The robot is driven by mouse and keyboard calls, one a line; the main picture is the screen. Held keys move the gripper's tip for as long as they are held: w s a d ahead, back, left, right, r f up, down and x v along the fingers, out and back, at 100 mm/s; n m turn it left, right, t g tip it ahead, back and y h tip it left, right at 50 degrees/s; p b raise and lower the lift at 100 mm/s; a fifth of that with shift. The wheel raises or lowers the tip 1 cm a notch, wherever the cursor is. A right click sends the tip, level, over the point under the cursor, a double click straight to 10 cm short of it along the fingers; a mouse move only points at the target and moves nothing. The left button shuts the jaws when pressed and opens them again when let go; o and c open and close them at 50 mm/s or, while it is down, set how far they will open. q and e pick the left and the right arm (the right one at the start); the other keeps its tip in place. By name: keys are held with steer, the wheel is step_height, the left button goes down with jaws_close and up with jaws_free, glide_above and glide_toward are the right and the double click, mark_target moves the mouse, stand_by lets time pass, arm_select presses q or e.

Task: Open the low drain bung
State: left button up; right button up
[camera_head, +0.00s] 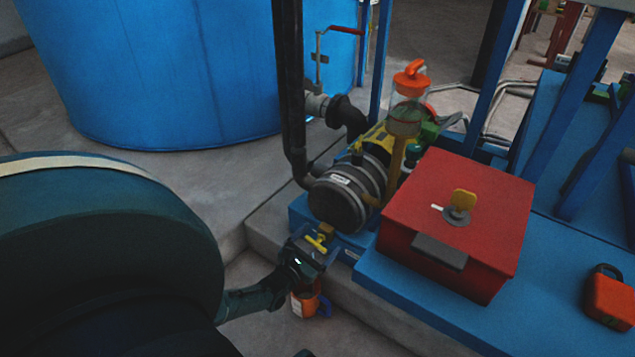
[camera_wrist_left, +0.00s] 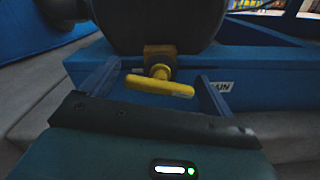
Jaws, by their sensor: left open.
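The low drain bung has a yellow T-shaped handle (camera_head: 319,242) and sits low on the front of the dark round pump casing (camera_head: 338,203). In the left wrist view the yellow handle (camera_wrist_left: 160,86) lies crosswise on a brass-coloured fitting (camera_wrist_left: 158,55). My left gripper (camera_head: 313,247) is at the bung; in the wrist view its two fingers (camera_wrist_left: 159,88) stand open on either side of the handle, with gaps at both ends. I cannot tell how deep the handle sits between them. My right gripper is not in view.
An orange cup (camera_head: 306,303) with a blue handle stands on the floor below my left gripper. A red box (camera_head: 455,215) with a yellow knob is right of the pump on the blue base (camera_head: 400,290). An orange padlock-like object (camera_head: 608,298) lies at far right. A blue tank (camera_head: 180,75) stands behind.

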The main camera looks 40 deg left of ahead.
arm_select(q)
steer(key=shift+s, duration=0.35)
steer(key=s+p, duration=0.2)
steer(key=s, duration=0.4)
steer(key=shift+s+d, duration=0.35)
steer(key=shift+d, duration=0.05)
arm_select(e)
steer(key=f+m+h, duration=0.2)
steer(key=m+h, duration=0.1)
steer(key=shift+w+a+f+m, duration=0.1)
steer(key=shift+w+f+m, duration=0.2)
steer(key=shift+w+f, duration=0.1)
